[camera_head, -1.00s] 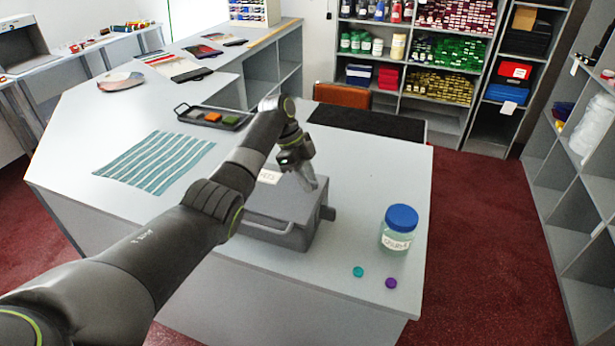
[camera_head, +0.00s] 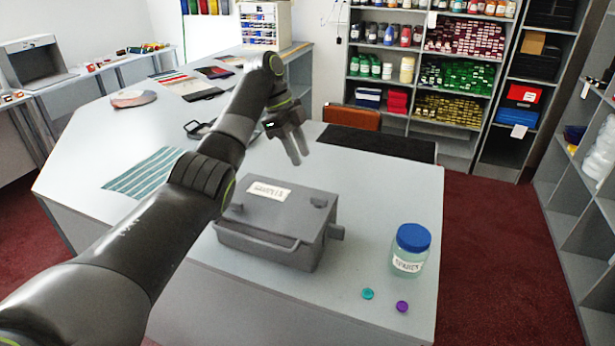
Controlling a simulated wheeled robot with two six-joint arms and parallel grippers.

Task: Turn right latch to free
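A grey box (camera_head: 268,226) with a white label (camera_head: 268,190) stands on the counter, its lid down and a long bar handle along its front. A small dark latch piece (camera_head: 319,201) sits on the lid's right part; which way it is turned is too small to tell. A similar piece (camera_head: 236,208) sits at the left. A grey knob (camera_head: 337,232) sticks out of the right side. My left gripper (camera_head: 298,158) appears above and behind the lid, apart from it, fingers a little spread with nothing between them. My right gripper is not in view.
A blue-lidded jar (camera_head: 410,250) stands right of the box, with a teal disc (camera_head: 368,294) and a purple disc (camera_head: 402,306) in front. A striped cloth (camera_head: 143,175) lies left, partly behind my arm. A dark tray (camera_head: 197,129) is mostly hidden.

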